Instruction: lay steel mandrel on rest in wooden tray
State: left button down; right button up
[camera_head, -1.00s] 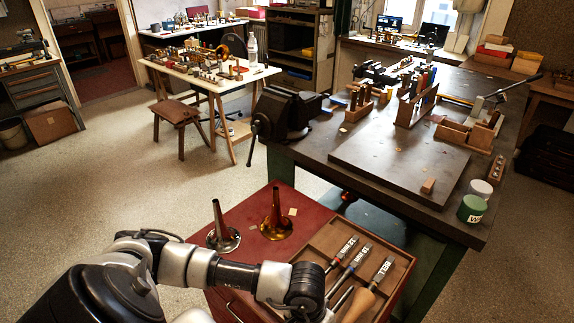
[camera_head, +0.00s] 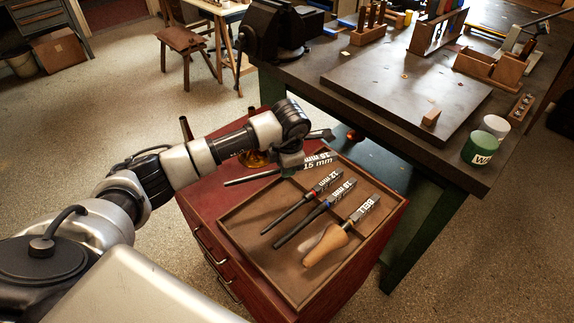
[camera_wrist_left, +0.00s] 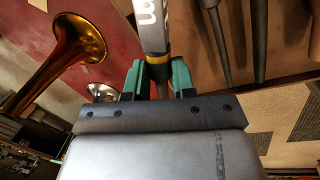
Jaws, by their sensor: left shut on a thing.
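My left gripper (camera_head: 290,168) is shut on the steel mandrel (camera_head: 248,178), a dark rod with a white size label. The mandrel lies across the tray's far left corner, seemingly above it; the height gap is hard to judge. In the left wrist view the green fingers (camera_wrist_left: 157,80) clamp the mandrel (camera_wrist_left: 152,28) near a yellow band below its label. The wooden tray (camera_head: 278,268) holds a 12 mm mandrel (camera_head: 301,202), an 18 mm mandrel (camera_head: 315,214) and a wooden-handled BELL tool (camera_head: 325,243). The rest under the held mandrel is hidden. My right gripper is out of view.
The tray sits on a red cabinet (camera_head: 208,205). Brass bell flares stand on it behind my arm; one shows in the left wrist view (camera_wrist_left: 78,42). The dark workbench (camera_head: 400,85) with a vise (camera_head: 282,32) and green pot (camera_head: 480,149) is beyond.

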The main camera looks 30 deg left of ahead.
pick_arm(q)
jog(key=n, duration=0.1)
jog(key=w+n, duration=0.1)
jog(key=n, duration=0.1)
jog(key=w+a+n+b, duration=0.1)
jog(key=shift+w+r+n+g, duration=0.25)
jog(key=shift+r+n+g, duration=0.05)
jog(key=shift+r+n, duration=0.1)
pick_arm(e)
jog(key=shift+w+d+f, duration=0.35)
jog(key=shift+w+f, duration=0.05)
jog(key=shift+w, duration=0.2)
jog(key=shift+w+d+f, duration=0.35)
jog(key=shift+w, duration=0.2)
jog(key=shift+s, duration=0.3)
pick_arm(q)
jog(key=shift+f+b, duration=1.7)
jog(key=shift+f, duration=0.65)
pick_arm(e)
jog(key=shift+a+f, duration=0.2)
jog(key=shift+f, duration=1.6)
pick_arm(q)
jog(key=shift+d, duration=0.1)
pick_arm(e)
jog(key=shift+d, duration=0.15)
pick_arm(q)
jog(key=shift+f, duration=0.1)
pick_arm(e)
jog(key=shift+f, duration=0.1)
